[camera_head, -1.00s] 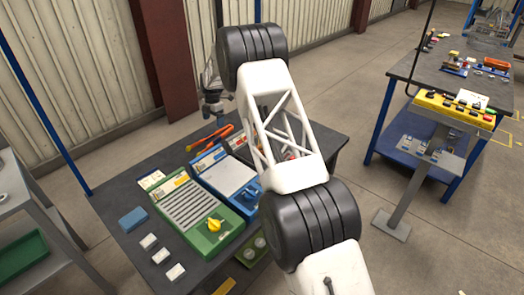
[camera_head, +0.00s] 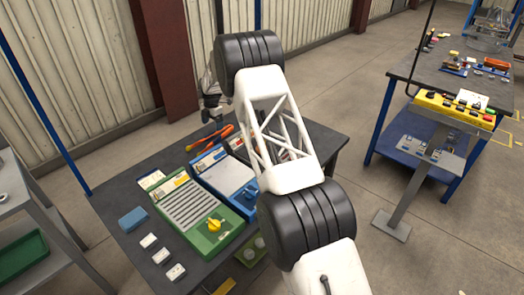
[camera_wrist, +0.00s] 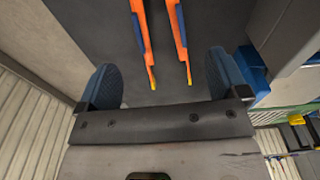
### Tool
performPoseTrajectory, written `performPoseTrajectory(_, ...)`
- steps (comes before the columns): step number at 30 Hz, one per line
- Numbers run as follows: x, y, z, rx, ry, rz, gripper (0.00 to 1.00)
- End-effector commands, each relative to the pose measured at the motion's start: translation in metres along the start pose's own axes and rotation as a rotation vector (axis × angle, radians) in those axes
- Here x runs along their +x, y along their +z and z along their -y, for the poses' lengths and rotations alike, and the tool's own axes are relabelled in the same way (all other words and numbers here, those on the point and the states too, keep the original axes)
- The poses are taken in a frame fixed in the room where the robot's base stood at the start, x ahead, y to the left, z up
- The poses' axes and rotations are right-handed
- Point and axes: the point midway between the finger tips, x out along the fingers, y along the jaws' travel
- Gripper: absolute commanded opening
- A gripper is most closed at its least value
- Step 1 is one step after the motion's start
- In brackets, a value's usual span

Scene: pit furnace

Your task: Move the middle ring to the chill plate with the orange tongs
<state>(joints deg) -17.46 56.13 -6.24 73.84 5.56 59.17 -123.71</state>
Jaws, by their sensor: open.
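The orange tongs (camera_head: 209,138) lie on the dark bench top near its far edge. In the wrist view their two orange arms (camera_wrist: 146,42) with blue inserts lie between my finger pads, with the ends near the palm. My gripper (camera_wrist: 163,76) is open, its blue pads apart on either side of the tongs with gaps. In the head view my gripper (camera_head: 211,112) is just beyond and above the tongs. A flat grey plate in a blue frame (camera_head: 228,174) may be the chill plate; I cannot be sure. I cannot make out the middle ring; my arm hides part of the bench.
A green unit with a slotted top and yellow knob (camera_head: 214,225) stands left of the blue-framed plate. A blue block (camera_head: 133,219) and several white blocks lie at the bench's left. A yellow control box (camera_head: 452,107) stands at right. A corrugated wall is behind.

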Motion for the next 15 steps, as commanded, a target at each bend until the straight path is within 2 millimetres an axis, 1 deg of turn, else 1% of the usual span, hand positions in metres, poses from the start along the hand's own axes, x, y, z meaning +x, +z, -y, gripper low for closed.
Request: performPoseTrajectory(15,0.051,0.000,0.001,0.000,-0.002,-0.001,0.92)
